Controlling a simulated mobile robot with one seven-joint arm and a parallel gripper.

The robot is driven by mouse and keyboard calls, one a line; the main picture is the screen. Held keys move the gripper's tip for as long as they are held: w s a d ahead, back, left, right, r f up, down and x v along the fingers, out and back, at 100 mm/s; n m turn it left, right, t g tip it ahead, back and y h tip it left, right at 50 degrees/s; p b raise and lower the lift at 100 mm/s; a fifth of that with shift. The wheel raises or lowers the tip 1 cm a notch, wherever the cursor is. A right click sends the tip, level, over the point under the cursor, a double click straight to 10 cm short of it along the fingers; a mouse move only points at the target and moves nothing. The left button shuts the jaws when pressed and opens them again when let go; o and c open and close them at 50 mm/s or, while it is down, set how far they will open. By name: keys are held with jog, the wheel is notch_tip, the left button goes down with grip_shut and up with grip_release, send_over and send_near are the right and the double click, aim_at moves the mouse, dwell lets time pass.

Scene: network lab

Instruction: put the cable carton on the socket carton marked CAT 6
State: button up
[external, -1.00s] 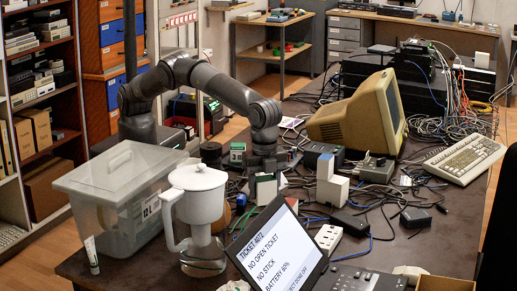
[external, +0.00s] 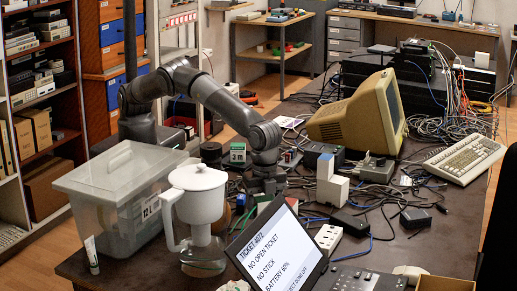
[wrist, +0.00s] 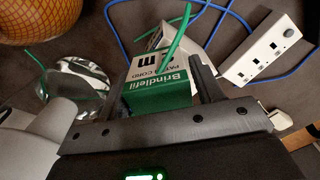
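The cable carton (wrist: 160,97), green and white with "Brindlefil" and "PATCH CORD" lettering, lies between my fingers in the wrist view. In the external view my gripper (external: 264,184) is low over the table, and its carton is mostly hidden behind the laptop screen. In the wrist view my gripper (wrist: 160,75) has its fingers spread, one on each side of the carton; firm contact does not show. A small green and white carton (external: 238,152) stands behind my gripper. Its marking is too small to read, so I cannot tell whether it is the CAT 6 socket carton.
A white jug (external: 197,200) and a clear lidded bin (external: 110,215) stand at the left. The laptop (external: 280,250) is in front of my gripper.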

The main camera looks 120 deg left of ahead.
jog(key=shift+o, duration=1.1)
